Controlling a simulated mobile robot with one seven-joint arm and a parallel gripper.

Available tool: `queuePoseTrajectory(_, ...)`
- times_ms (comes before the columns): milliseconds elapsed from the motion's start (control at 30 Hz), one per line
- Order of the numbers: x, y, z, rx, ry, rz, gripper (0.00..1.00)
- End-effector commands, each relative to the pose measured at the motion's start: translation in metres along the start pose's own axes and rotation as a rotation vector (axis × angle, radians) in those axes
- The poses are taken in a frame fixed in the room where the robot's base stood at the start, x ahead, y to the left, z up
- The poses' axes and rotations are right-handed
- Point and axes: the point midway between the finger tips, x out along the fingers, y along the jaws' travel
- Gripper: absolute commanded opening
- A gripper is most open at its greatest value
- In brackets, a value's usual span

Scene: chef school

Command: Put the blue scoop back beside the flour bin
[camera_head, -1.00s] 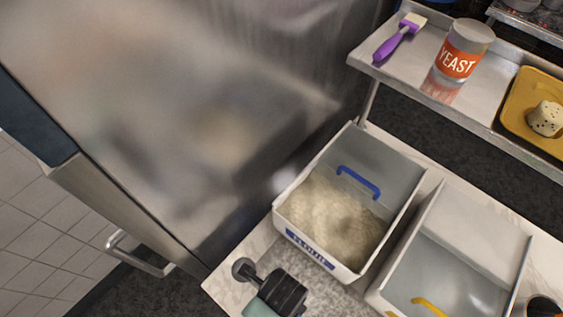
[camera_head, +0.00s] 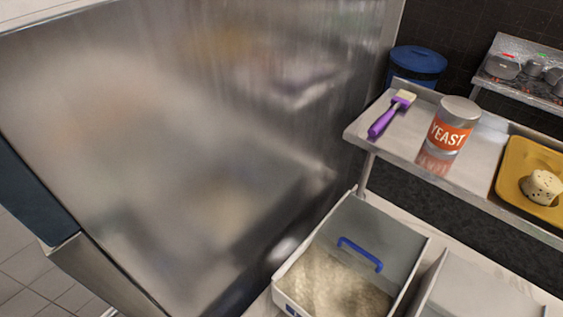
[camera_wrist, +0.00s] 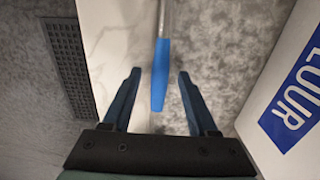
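The blue scoop shows in the wrist view as a blue handle (camera_wrist: 159,85) with a grey metal shaft running up out of the picture; its bowl is out of sight. My gripper (camera_wrist: 159,72) is open, its two dark fingers on either side of the handle with a gap on both sides. The handle is over or on the pale counter; I cannot tell its height. The flour bin's white wall with its blue label (camera_wrist: 293,100) is to the right. In the head view the flour bin (camera_head: 398,252) holds pale flour; my gripper is not in that view.
A second bin (camera_head: 480,290) stands right of the flour bin. A shelf (camera_head: 483,163) above holds a purple-handled brush (camera_head: 390,115), a yeast can (camera_head: 450,128) and a yellow tray (camera_head: 515,172). A large steel surface (camera_head: 170,130) fills the left. The wrist view shows a dark grille (camera_wrist: 70,65).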

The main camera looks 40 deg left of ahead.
Motion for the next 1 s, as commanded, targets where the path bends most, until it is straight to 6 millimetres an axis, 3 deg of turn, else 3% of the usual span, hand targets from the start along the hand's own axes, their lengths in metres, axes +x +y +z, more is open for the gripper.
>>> queuePoseTrajectory(367, -0.009, -0.001, 0.000, 0.000, 0.000, -0.002, 0.59)
queuePoseTrajectory(800, -0.088, -0.001, 0.000, -0.002, 0.000, -0.004, 0.59)
queuePoseTrajectory(1000, -0.115, -0.001, 0.000, -0.001, 0.000, -0.002, 0.59)
